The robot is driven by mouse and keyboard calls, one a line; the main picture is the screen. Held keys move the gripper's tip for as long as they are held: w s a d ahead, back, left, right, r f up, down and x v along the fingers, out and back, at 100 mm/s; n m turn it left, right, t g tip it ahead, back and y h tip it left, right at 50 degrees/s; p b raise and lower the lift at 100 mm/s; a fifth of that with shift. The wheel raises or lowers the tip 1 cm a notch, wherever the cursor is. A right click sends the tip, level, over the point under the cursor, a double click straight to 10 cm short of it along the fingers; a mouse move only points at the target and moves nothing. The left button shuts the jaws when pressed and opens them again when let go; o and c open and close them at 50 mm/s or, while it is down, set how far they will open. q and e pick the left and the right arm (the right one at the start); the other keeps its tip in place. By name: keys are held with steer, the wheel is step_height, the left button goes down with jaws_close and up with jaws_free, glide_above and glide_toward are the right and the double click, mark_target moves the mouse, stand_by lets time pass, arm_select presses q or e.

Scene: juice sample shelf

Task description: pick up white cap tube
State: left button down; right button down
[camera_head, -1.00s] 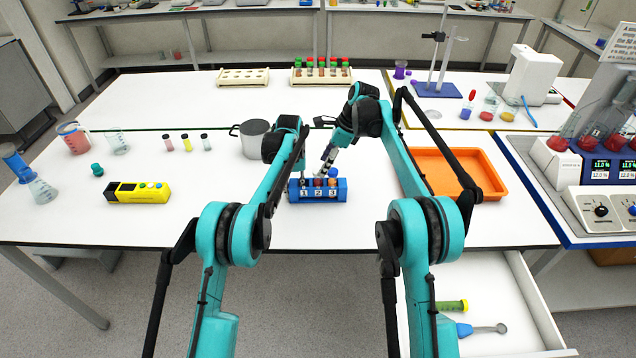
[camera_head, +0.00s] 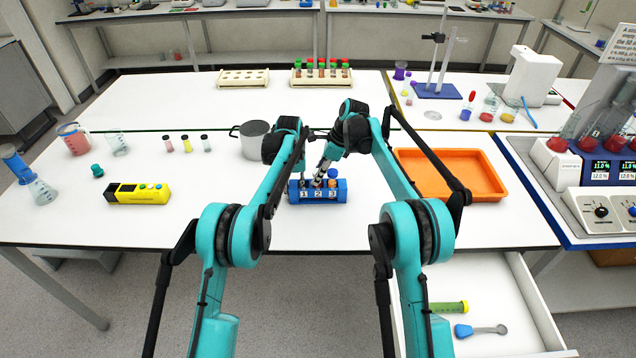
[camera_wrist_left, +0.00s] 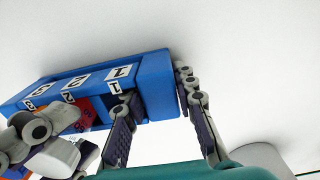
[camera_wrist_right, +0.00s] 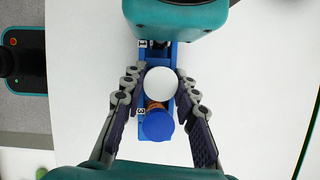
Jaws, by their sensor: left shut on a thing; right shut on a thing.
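The blue rack (camera_head: 341,196), numbered 1, 2 and 3, stands on the white table. My left gripper (camera_wrist_left: 160,128) is shut on the rack's end wall beside slot 1, one finger inside and one outside. My right gripper (camera_wrist_right: 162,80) is shut on the white cap tube (camera_wrist_right: 161,84), whose round cap shows between its fingers from above. In the head view, my right gripper (camera_head: 318,179) is low over the rack's middle and hides most of this tube. A blue cap tube (camera_wrist_right: 157,126) stands beside it at slot 3. A red part (camera_wrist_left: 84,108) shows near slot 2 in the left wrist view.
An orange tray (camera_head: 480,198) lies to the right of the rack. A grey pot (camera_head: 254,138) stands behind left, and a yellow device (camera_head: 137,193) lies far left. An open drawer (camera_head: 490,280) is at front right.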

steer(key=shift+r, duration=0.1)
steer(key=r, duration=0.7)
steer(key=shift+s, duration=0.2)
steer(key=s, duration=1.7)
steer(key=shift+s, duration=0.3)
steer(key=shift+f, duration=0.1)
arm_select(q)
steer(key=c, duration=1.1)
jaws_free()
steer(key=shift+c, duration=0.2)
step_height(320, 180, up, 12)
